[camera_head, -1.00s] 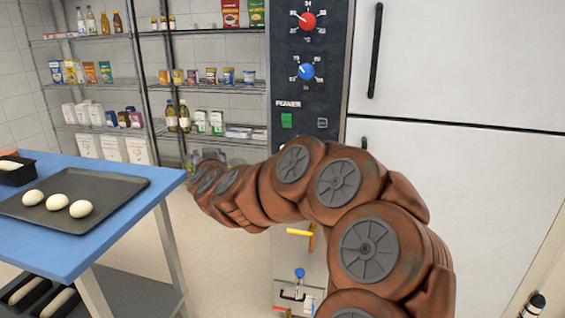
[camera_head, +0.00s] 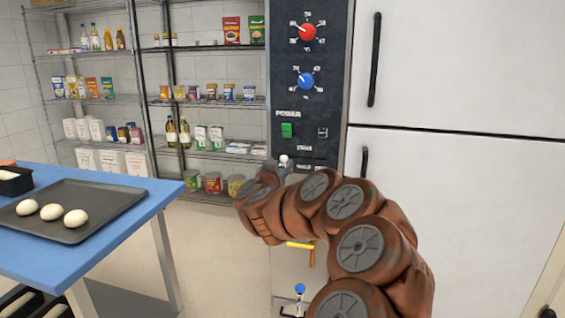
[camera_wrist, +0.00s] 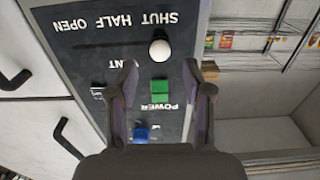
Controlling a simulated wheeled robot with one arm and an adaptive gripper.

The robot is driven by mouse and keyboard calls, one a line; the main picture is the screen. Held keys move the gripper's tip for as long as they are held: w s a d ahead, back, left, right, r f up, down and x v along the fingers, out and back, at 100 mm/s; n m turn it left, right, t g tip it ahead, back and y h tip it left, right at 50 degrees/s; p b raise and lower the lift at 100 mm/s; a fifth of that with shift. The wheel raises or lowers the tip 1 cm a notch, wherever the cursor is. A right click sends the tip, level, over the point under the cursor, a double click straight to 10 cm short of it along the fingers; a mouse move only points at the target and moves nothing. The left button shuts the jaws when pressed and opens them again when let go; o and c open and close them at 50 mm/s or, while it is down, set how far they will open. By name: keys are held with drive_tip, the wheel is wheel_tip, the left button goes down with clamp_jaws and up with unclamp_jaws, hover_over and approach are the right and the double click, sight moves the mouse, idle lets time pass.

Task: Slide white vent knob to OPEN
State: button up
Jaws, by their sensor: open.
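The white vent knob (camera_head: 283,159) is on the black control panel (camera_head: 325,100), at the left end of its slot. In the wrist view, which is upside down, the knob (camera_wrist: 160,50) sits by the SHUT label, and the OPEN label (camera_wrist: 70,25) is at the far left end of the row. My gripper (camera_wrist: 160,72) is open and empty, its fingertips pointing towards the knob without reaching around it. In the head view my gripper (camera_head: 272,170) is just below the knob, partly hidden by my arm.
A green power button (camera_wrist: 160,90) lies between the fingers in the wrist view. Red (camera_head: 308,32) and blue (camera_head: 306,81) dials are higher on the panel. A blue table (camera_head: 150,205) with a dark tray (camera_head: 100,222) stands left; stocked shelves (camera_head: 210,102) stand behind.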

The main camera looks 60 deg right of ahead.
sight(284, 159)
drive_tip(key=shift+x, duration=1.95)
clamp_jaws()
